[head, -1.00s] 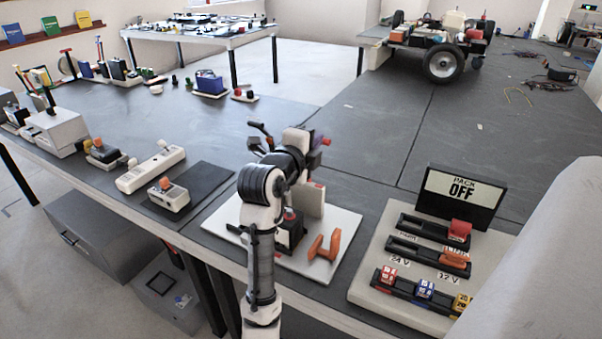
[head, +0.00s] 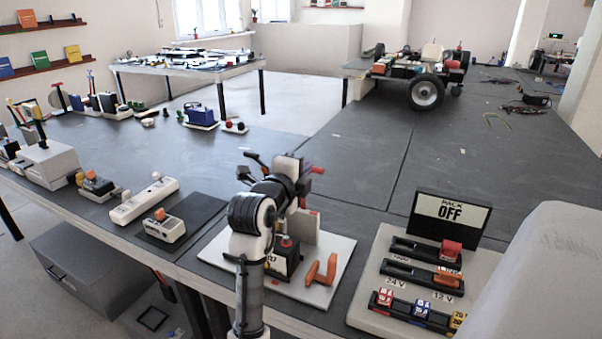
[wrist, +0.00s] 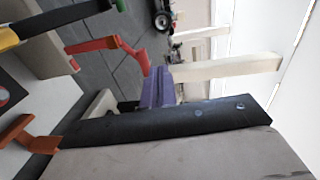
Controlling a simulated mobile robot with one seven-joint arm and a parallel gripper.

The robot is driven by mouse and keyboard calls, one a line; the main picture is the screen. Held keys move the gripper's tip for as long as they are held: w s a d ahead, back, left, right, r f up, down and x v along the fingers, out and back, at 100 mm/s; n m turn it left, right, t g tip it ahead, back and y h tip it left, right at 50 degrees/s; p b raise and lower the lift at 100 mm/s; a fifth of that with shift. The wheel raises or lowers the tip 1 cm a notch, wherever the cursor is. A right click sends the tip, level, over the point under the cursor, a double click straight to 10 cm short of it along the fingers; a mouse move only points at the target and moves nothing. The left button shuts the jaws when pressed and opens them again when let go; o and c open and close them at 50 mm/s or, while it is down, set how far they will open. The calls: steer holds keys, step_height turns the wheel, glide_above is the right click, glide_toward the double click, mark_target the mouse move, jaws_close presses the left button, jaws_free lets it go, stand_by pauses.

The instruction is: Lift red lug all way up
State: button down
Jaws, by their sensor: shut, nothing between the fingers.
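My gripper (head: 247,160) is raised at the end of my arm, above the white board (head: 222,262) on the bench. It looks shut and empty, with dark prongs toward the left. A red block (head: 451,249) sits in the upper black holder of the pale pack panel, well right of and below my gripper. The sign (head: 450,213) behind it reads PACK OFF. The wrist view shows a red bent piece (wrist: 108,47) beside a purple piece. I cannot tell which red part is the lug.
An orange handle (head: 322,270) lies at the right of the white board, near a pale upright block (head: 305,228). An orange block (head: 448,277) and coloured fuses are on the pack panel.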

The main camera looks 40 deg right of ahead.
steer(key=s+a+r+b, duration=0.2)
steer(key=s+a+r, duration=0.1)
steer(key=a, duration=0.6)
steer(key=shift+s+r+b, duration=0.35)
steer(key=shift+r, duration=0.35)
